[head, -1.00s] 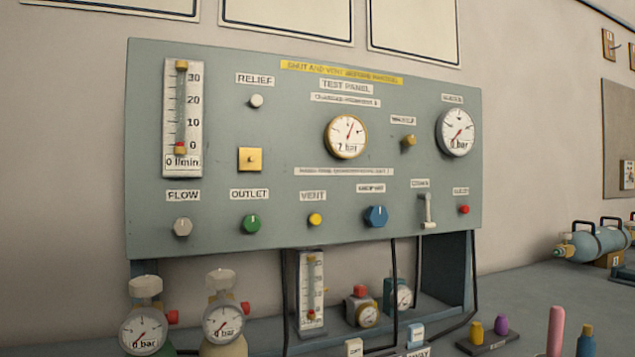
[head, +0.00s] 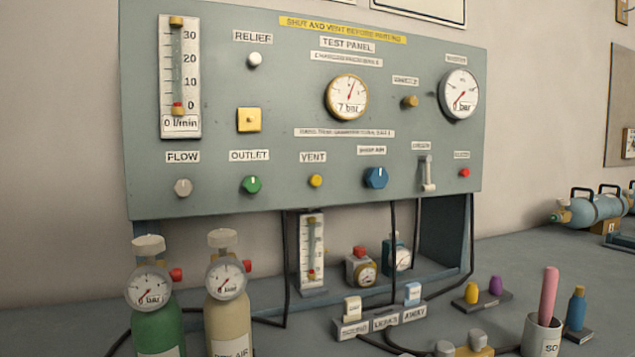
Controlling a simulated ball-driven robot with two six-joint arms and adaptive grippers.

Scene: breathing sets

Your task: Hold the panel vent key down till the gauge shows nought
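The yellow vent key (head: 315,181) sits under the VENT label, low in the middle of the grey-blue test panel (head: 230,100). Nothing touches it. The gold-rimmed gauge (head: 347,97) at the panel's centre reads 7 bar. Neither of my grippers shows in the head view.
Green (head: 157,325) and cream (head: 228,310) cylinders with gauges stand at front left, below the panel. Small labelled blocks (head: 385,322) and a cup (head: 541,335) holding a pink rod stand at front right. The space before the vent key looks clear.

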